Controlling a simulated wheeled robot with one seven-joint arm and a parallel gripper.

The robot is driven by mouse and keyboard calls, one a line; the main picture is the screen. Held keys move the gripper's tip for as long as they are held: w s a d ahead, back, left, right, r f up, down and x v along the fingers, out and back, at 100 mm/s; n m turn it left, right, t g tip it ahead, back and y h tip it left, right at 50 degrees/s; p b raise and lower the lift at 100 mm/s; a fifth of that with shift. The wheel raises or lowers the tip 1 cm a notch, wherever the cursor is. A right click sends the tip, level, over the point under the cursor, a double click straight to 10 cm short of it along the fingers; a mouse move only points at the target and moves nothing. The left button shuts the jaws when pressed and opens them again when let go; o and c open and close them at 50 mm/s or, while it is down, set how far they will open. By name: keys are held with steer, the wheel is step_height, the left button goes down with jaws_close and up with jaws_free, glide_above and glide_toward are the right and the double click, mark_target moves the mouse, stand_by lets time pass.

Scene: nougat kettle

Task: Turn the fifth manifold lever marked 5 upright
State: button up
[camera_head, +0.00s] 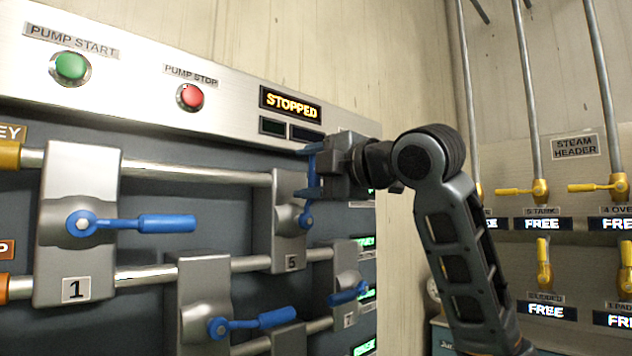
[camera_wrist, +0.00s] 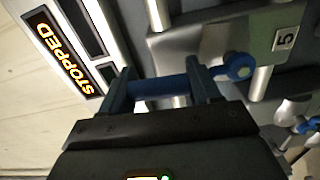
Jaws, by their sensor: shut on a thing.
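The lever marked 5 is blue, with its pivot (camera_head: 305,219) on a metal valve body above the "5" plate (camera_head: 292,263). In the wrist view its round pivot (camera_wrist: 238,67) and blue handle (camera_wrist: 165,88) show, the handle lying between my fingers. My gripper (camera_head: 312,174) is shut on this handle, just above the pivot in the head view. The handle points roughly up from the pivot, toward the STOPPED display; its exact tilt is hard to tell. In the head view my fingers and wrist hide most of the handle.
Lever 1 (camera_head: 140,223) and a lower lever (camera_head: 255,325) lie near horizontal at the left. Lever 7 (camera_head: 348,293) sits close below right. The STOPPED display (camera_head: 290,104) is just above my gripper. Steam header valves (camera_head: 540,190) stand on the right wall.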

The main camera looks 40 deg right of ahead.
steer(key=shift+a+n, duration=0.3)
steer(key=shift+n, duration=0.1)
steer(key=shift+a, duration=0.1)
steer(key=o, duration=1.4)
steer(key=shift+s+b, duration=0.65)
steer(key=shift+s, duration=3.25)
